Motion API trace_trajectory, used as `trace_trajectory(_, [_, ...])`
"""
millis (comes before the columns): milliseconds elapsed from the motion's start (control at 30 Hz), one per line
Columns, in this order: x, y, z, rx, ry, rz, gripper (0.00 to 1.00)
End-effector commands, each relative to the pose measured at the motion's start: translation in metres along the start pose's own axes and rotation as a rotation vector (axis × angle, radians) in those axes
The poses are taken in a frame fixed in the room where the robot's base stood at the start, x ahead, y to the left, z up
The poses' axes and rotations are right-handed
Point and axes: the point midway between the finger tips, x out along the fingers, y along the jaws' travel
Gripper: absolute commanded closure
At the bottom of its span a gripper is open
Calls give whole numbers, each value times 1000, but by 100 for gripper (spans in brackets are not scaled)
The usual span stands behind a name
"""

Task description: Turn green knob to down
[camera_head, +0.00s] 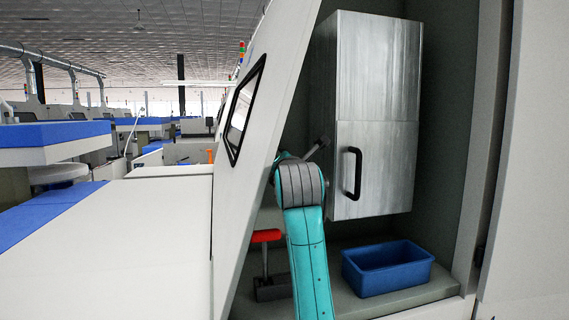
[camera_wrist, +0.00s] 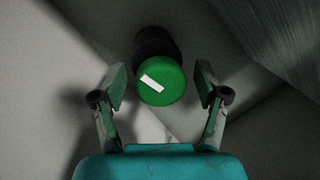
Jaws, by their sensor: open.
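The green knob (camera_wrist: 161,85) shows in the wrist view as a round green cap with a white mark on its face, on a dark round base. The white mark lies tilted, running from upper left to lower right. My gripper (camera_wrist: 160,90) is open, with one finger on each side of the knob and a gap to it on both sides. Whether the fingertips reach as far as the knob's depth I cannot tell. In the head view the knob is not visible, and my teal arm reaches into the open cabinet, its end hidden behind the arm and slanted panel.
A metal box (camera_head: 376,110) with a black handle (camera_head: 352,173) hangs right of my arm. Below it a blue bin (camera_head: 388,281) sits on the cabinet floor. A red-topped lever (camera_head: 266,236) stands left of my arm. The slanted panel (camera_head: 262,100) with a window borders the left.

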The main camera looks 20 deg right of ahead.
Motion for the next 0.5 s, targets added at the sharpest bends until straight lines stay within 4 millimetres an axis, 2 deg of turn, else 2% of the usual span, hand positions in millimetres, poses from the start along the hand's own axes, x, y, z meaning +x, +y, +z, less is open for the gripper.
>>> trace_trajectory(267, [1,0,0,0,0,0,26])
trace_trajectory(500, [1,0,0,0,0,0,86])
